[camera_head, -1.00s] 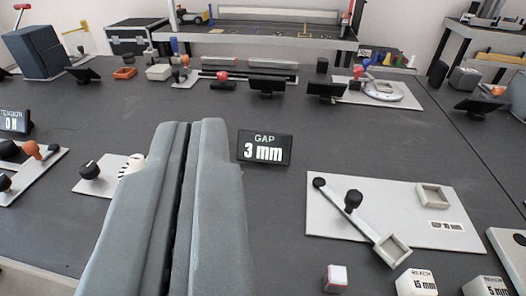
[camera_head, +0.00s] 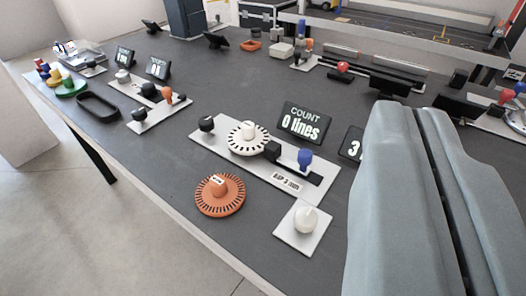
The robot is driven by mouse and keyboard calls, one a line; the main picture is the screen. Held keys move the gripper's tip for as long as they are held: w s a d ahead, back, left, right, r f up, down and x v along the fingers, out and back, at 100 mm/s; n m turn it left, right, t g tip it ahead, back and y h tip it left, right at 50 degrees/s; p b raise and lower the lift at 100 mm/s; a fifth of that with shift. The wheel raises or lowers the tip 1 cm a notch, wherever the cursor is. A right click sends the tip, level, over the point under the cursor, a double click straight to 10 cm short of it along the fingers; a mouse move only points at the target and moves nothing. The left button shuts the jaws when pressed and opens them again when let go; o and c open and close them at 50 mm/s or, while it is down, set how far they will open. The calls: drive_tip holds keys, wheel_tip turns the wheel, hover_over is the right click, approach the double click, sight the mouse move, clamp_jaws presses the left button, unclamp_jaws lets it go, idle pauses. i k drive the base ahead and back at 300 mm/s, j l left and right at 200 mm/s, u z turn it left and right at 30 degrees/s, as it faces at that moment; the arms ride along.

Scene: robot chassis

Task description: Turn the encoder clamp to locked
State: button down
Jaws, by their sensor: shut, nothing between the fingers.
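A white encoder plate (camera_head: 228,148) lies in the middle of the bench. It bears a black knob (camera_head: 206,124) at its left end, a white slotted disc (camera_head: 247,139) with a white hub, a black block (camera_head: 272,151) at the disc's edge, and a blue knob (camera_head: 305,158) in a slot. A "GAP 3 mm" label is on its front. I cannot tell for sure which part is the clamp; the black knob bears no readable mark. My gripper (camera_head: 412,108) is shut and empty, to the right of the plate and apart from it.
A "COUNT 0 lines" display (camera_head: 304,123) stands behind the plate; a second display (camera_head: 351,145) is partly hidden by my gripper. An orange slotted disc (camera_head: 219,195) and a white pad with a round white knob (camera_head: 304,226) lie in front.

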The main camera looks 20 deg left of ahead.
sight(305, 220)
drive_tip(key=k+j, duration=0.15)
drive_tip(key=k, duration=0.3)
drive_tip(key=k+j+z, duration=0.1)
drive_tip(key=k, duration=0.35)
drive_tip(key=l+u, duration=0.25)
drive_tip(key=l, duration=0.25)
drive_tip(key=l+u, duration=0.25)
drive_tip(key=l, duration=0.25)
drive_tip(key=j+z, duration=0.3)
drive_tip(key=j, duration=0.35)
drive_tip(key=j+z, duration=0.35)
drive_tip(key=j, duration=0.35)
drive_tip(key=i+j+z, duration=0.2)
drive_tip(key=j, duration=0.15)
drive_tip(key=j+z, duration=0.15)
drive_tip(key=j, duration=0.2)
drive_tip(key=i, duration=0.25)
